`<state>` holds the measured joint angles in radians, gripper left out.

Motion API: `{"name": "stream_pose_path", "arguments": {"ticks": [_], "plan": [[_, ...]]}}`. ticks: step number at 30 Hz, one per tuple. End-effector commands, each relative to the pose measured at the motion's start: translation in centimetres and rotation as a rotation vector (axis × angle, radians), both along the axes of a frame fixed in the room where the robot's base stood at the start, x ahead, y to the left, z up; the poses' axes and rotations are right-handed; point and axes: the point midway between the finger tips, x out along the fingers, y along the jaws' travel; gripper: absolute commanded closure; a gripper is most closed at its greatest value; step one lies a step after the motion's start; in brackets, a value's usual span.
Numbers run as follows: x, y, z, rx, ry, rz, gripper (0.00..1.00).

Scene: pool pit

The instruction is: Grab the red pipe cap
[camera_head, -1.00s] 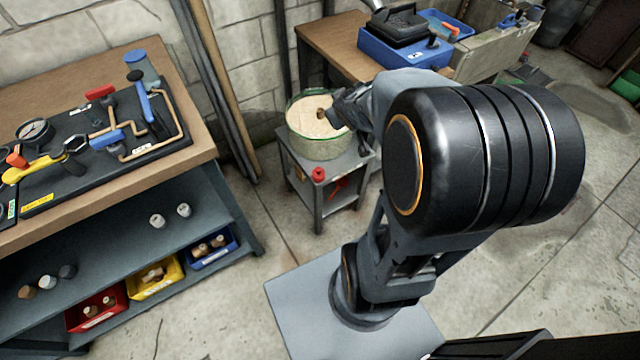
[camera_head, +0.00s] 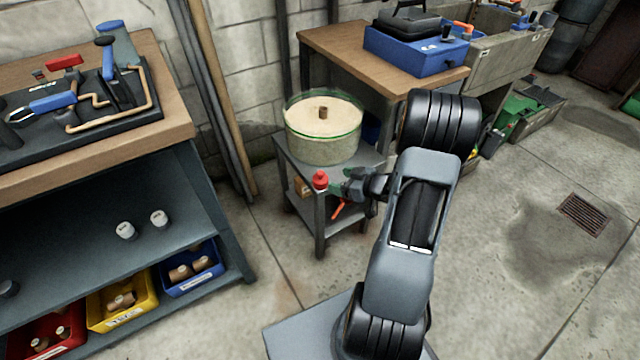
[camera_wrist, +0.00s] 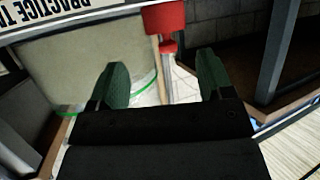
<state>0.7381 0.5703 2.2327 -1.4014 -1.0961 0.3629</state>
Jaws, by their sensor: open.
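The red pipe cap (camera_head: 320,180) stands on the top of a small grey stand (camera_head: 350,165), close to its front edge, in front of a round tub. My gripper (camera_head: 341,182) is open and empty, just right of the cap, its green-padded fingers pointing at it. In the wrist view the cap (camera_wrist: 165,22) appears at the top centre, with its narrower knob lower in the picture. There the gap between my fingers (camera_wrist: 163,78) lines up with the cap, which is beyond the fingertips and not between them.
The tub (camera_head: 310,145), filled with pale material and holding a brown stub, stands close behind the cap. An orange item (camera_head: 340,209) shows at the stand's lower level. A workbench (camera_head: 175,120) stands left, and a wooden table (camera_head: 345,50) with a blue case (camera_head: 415,52) behind.

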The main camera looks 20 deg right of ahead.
Motion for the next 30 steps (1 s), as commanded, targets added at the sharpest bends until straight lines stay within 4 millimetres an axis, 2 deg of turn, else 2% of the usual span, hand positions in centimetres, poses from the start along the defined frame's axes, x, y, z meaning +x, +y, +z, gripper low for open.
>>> {"name": "stream_pose_path", "arguments": {"ticks": [4,11,21,30], "plan": [[1.6,0.9,-0.9,-0.001,0.0,0.0,0.26],[2.6,1.5,-1.3,-0.001,0.001,-0.002,0.26],[5.6,4.1,-2.7,-0.001,0.0,0.0,0.26],[6.4,4.4,-2.8,-0.002,0.001,-0.004,0.26]]}}
